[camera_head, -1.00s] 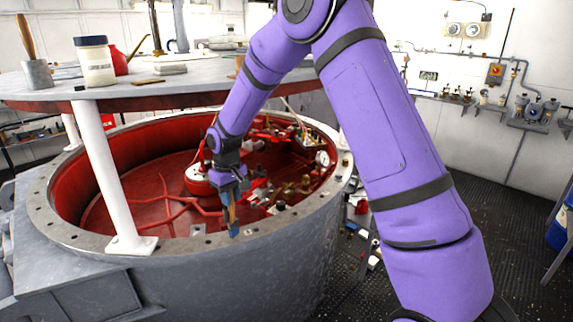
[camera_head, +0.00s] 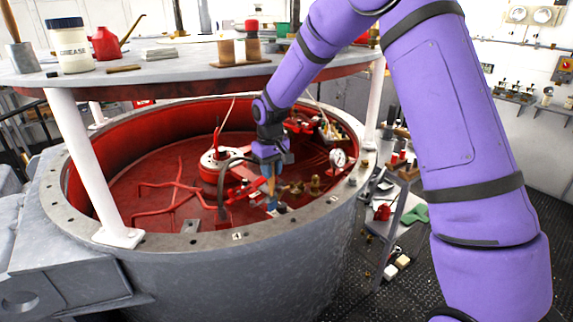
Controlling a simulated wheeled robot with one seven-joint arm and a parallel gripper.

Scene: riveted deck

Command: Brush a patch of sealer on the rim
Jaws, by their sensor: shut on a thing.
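My gripper (camera_head: 270,166) is shut on a brush (camera_head: 271,186) with a tan handle and a blue lower end. The brush points down at the near inner edge of the grey bolted rim (camera_head: 165,245). I cannot tell whether its tip touches the rim. A small pale square mark (camera_head: 238,236) lies on the rim left of the brush. No sealer patch can be made out clearly.
White posts (camera_head: 80,165) carry a grey tabletop (camera_head: 180,62) above the red-lined drum. A white jar (camera_head: 69,46) and red oil can (camera_head: 105,43) stand on it. A gauge (camera_head: 338,158) and brass fittings sit inside the drum. A shelf cart (camera_head: 400,215) stands right.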

